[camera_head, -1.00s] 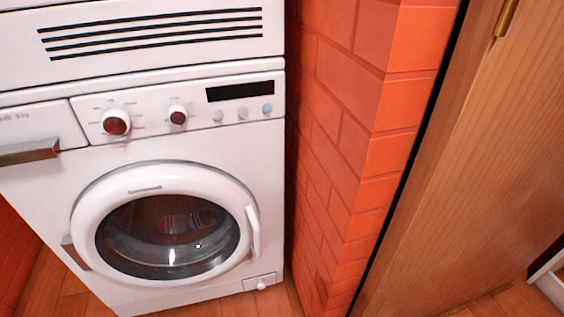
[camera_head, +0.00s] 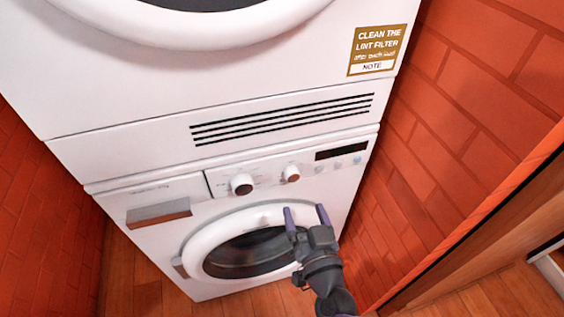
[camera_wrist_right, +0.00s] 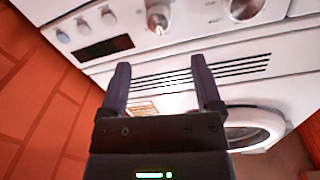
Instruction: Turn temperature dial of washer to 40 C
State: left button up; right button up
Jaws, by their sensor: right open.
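The white washer (camera_head: 140,197) stands below a white dryer. Its panel has a larger dial (camera_head: 242,184) and, to its right, a smaller dial (camera_head: 291,173); I cannot read their markings. My right gripper (camera_head: 305,212) is open and empty, in front of the washer, its fingers appearing just below the smaller dial. In the right wrist view the panel is upside down. The smaller dial (camera_wrist_right: 158,15) lies beyond the gap between the open fingers (camera_wrist_right: 160,66), not touched. The larger dial (camera_wrist_right: 243,8) is at the top right. My left gripper is not in view.
The washer's round door (camera_head: 215,234) is shut. A dark display (camera_head: 341,149) and small buttons sit right of the dials. A drawer handle (camera_head: 158,212) is at the left. Brick walls (camera_head: 440,115) flank the machines, and a wooden panel (camera_head: 480,240) is at the right.

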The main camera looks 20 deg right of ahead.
aim_at(293, 179)
jog(key=w, duration=0.2)
jog(key=w+b, duration=0.1)
jog(key=w, duration=0.2)
jog(key=w+b, duration=0.1)
jog(key=w, duration=0.1)
jog(key=shift+w+d+f, duration=0.15)
jog(key=shift+w+f, duration=0.05)
jog(key=shift+f, duration=0.1)
jog(key=shift+w+r, duration=0.1)
jog(key=shift+w, duration=0.6)
grip_shut()
